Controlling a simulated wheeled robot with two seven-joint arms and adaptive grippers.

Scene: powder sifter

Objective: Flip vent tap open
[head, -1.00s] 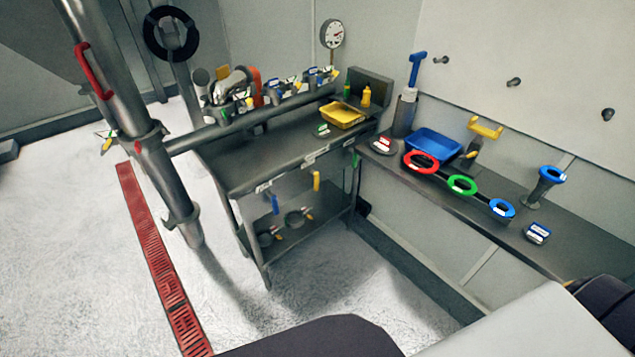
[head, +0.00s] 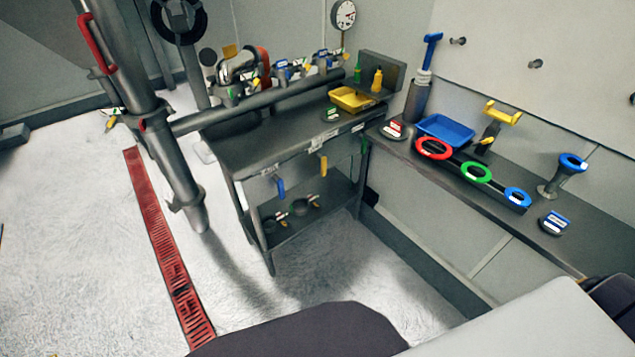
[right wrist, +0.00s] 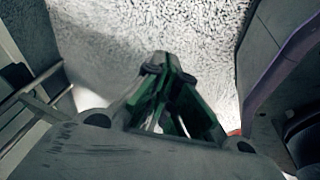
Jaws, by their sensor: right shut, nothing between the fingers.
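Several small taps are in the head view, and I cannot tell which is the vent tap. One small tap with a yellow handle (head: 112,112) sits on the left side of the large steel column (head: 150,130). Under the front edge of the bench hang a blue lever (head: 281,188) and a yellow lever (head: 323,166). More valves (head: 283,70) with blue and yellow parts stand on the horizontal pipe. My right gripper (right wrist: 160,62) is shut and empty in the right wrist view, with pale floor beyond its tips. My left gripper is not in view.
The grey bench (head: 250,160) carries a yellow tray (head: 352,99). A wall shelf (head: 480,205) holds a blue tray (head: 445,131) and red, green and blue rings. A red floor grate (head: 165,235) runs left of the bench. The floor in front is clear.

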